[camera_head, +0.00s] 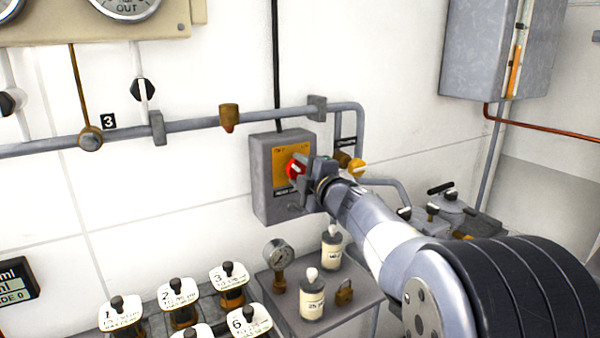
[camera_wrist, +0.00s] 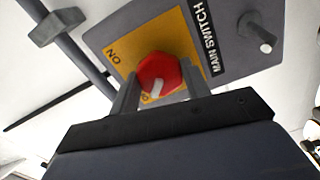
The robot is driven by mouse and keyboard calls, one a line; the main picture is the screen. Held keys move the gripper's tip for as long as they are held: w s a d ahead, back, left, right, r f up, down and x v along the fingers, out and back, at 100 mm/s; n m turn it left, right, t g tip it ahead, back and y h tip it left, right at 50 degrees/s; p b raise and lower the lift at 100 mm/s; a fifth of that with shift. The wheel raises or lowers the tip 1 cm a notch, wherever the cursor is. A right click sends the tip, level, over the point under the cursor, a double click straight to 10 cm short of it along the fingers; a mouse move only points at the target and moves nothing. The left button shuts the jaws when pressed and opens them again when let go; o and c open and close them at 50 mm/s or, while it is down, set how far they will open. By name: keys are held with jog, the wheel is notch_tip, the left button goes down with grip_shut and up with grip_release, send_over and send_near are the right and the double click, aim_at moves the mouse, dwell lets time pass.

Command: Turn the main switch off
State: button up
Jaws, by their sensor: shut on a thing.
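The main switch is a grey box (camera_head: 262,192) on the white wall with a yellow plate. It has a red knob (camera_head: 293,168) on its front. In the wrist view the knob (camera_wrist: 172,70) sits between the two fingers of my gripper (camera_wrist: 160,80), which is shut on it. A white mark on the knob points toward the gripper's palm, away from the "ON" print at the plate's left edge. The print near the palm is mostly hidden. In the head view my gripper (camera_head: 306,174) reaches the knob from the right and covers part of the box front.
A yellow knob (camera_head: 357,166) is close at the right. Below, a small shelf (camera_head: 350,312) holds bottles, a gauge and a padlock. Several numbered, labelled valves (camera_head: 180,292) stand at the lower left.

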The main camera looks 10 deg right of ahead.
jog(key=o, duration=1)
jog(key=v, duration=1)
jog(key=shift+s+d, duration=0.1)
jog(key=shift+s, duration=0.3)
jog(key=x, duration=1.1)
jog(key=shift+s, duration=0.1)
jog(key=shift+d, duration=0.1)
